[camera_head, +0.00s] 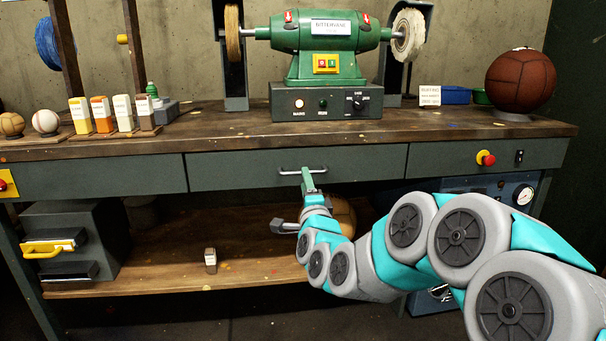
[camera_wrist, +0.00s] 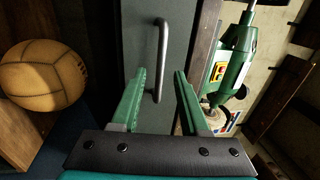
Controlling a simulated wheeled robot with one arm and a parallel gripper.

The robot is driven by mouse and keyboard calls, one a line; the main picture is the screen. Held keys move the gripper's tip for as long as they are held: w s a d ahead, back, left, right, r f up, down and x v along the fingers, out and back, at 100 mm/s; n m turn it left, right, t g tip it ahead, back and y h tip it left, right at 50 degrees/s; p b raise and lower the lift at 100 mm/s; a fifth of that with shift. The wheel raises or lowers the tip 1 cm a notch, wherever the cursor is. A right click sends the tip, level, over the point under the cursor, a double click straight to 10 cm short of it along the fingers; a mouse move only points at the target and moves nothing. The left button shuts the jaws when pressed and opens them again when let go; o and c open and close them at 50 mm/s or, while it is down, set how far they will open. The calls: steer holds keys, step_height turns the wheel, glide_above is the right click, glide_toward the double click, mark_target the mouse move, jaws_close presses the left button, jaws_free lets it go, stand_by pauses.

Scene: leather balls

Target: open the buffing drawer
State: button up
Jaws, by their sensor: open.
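The drawer (camera_head: 230,172) is a dark grey-green front under the middle of the bench top, and it looks closed. Its metal bar handle (camera_head: 290,171) is at the middle of the front. In the wrist view, the drawer front (camera_wrist: 146,30) stands upright and the handle (camera_wrist: 161,60) shows ahead of my fingers. My gripper (camera_head: 307,178) is at the drawer front, by the handle's right part. In the wrist view my gripper (camera_wrist: 160,95) has its two green fingers apart, with the handle's lower end between them. Contact with the handle cannot be told.
A green buffing machine (camera_head: 325,35) stands on the bench (camera_head: 220,143) above the drawer. A tan leather ball (camera_wrist: 45,75) lies on the shelf below, partly behind my arm. A brown ball (camera_head: 520,80) sits at the right. A red button (camera_head: 486,158) is on the right panel.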

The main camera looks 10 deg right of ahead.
mark_target(296, 151)
steer(key=shift+w+a+r, duration=0.1)
steer(key=shift+w+r, duration=0.1)
steer(key=shift+w, duration=0.95)
steer(key=shift+w+r, duration=0.2)
steer(key=shift+w, duration=0.95)
jaws_close()
